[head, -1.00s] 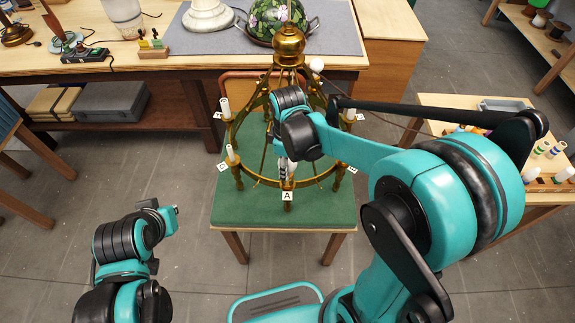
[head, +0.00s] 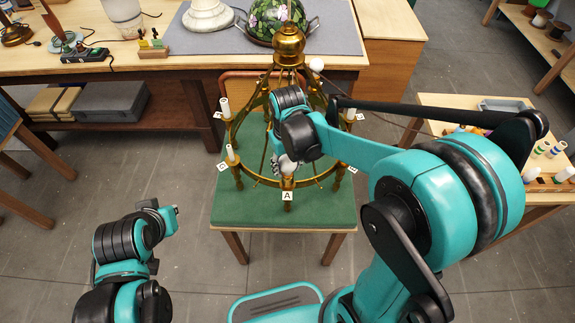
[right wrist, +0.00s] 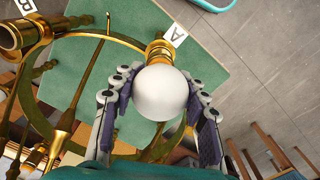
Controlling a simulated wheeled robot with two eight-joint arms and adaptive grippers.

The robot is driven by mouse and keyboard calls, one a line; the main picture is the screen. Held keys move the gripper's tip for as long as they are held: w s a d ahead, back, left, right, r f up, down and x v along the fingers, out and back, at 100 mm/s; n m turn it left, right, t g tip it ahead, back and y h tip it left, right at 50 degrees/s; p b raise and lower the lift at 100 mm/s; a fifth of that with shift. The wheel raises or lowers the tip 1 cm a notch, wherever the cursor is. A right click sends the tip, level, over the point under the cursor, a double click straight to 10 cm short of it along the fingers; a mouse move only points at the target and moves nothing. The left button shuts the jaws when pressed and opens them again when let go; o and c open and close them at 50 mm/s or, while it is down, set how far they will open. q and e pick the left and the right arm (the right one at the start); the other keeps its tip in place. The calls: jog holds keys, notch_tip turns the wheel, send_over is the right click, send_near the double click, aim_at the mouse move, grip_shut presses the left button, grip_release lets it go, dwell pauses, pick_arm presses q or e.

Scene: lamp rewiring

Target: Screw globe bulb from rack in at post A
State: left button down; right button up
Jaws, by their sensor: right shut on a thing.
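The white globe bulb (right wrist: 160,92) fills the middle of the right wrist view, right against the brass socket (right wrist: 158,48) beside tag A (right wrist: 174,33); its base is hidden. My right gripper (right wrist: 158,105) has its purple-padded fingers on both sides of the bulb, shut on it. In the head view the bulb (head: 287,165) shows just above tag A (head: 287,196) at the front of the brass chandelier (head: 289,45), with the right gripper (head: 279,166) at it, partly hidden by the wrist. My left gripper (head: 168,210) is away at lower left; its jaws are unclear.
The chandelier stands on a green-topped table (head: 240,210). Another white globe (head: 317,65) shows at its far side; white sleeves (head: 232,154) stand on other posts. A side table (head: 480,100) at right holds a rack with bulbs (head: 565,173). The workbench (head: 190,62) is behind.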

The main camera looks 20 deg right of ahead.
jog(key=m, duration=0.3)
jog(key=o, duration=1.4)
jog(key=shift+r, duration=0.1)
notch_tip(320, 180, up, 12)
jog(key=shift+f, duration=0.1)
jog(key=shift+s+d+f, duration=0.15)
jog(key=shift+s, duration=0.2)
jog(key=s+d+f+n+t+b, duration=0.1)
jog(key=s+d+f+t+b, duration=0.3)
jog(key=s+f+t, duration=0.3)
jog(key=s, duration=0.2)
jog(key=shift+s+d+f, duration=0.2)
jog(key=shift+s+f, duration=0.1)
jog(key=shift+f, duration=0.05)
